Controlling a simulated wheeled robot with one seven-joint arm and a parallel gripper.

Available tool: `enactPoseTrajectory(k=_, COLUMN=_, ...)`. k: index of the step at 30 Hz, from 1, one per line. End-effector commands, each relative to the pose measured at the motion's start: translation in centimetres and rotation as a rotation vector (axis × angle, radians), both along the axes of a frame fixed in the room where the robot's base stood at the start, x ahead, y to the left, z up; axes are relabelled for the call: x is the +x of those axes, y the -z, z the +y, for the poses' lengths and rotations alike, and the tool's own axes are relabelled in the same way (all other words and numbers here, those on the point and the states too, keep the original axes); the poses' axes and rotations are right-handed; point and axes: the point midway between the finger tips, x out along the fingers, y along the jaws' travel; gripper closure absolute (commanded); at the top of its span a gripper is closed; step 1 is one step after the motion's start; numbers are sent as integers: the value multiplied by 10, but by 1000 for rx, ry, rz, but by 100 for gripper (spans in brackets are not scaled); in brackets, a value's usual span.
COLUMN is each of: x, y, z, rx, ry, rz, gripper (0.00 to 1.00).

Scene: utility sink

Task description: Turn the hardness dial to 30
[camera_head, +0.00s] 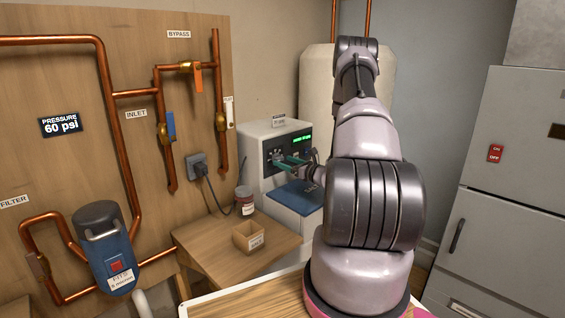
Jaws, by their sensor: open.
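The light grey control unit (258,135) stands behind the small wooden table, with a small lit green display (302,138) on its dark front panel. The display text is too small to read. My gripper (283,161), with greenish fingers, is open at the front panel below and left of the display. The dial is at or near the fingertips, small and partly hidden by them. I cannot tell whether the fingers touch it or where it points. My arm covers the unit's right side.
A blue lid (298,194) lies below the panel. A jar (244,200) and a small open wooden box (252,238) stand on the wooden table (205,250). Copper pipes and valves run along the left board. A grey cabinet (510,170) stands at right.

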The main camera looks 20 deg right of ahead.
Motion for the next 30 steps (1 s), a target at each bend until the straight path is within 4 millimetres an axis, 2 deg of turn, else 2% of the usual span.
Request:
enactPoseTrajectory(k=6, x=16, y=0, z=6, rx=0, ry=-1, rz=0, gripper=21)
enactPoseTrajectory(k=14, x=17, y=0, z=6, rx=1, ry=0, rz=0, gripper=21)
enactPoseTrajectory(k=15, x=17, y=0, z=6, rx=1, ry=-1, rz=0, gripper=29)
enactPoseTrajectory(k=17, x=17, y=0, z=6, rx=1, ry=-1, rz=0, gripper=52)
enactPoseTrajectory(k=18, x=17, y=0, z=6, rx=1, ry=-1, rz=0, gripper=67)
enactPoseTrajectory(k=21, x=17, y=0, z=6, rx=1, ry=0, rz=0, gripper=100)
enactPoseTrajectory(k=30, x=17, y=0, z=6, rx=30, ry=0, rz=11, gripper=100)
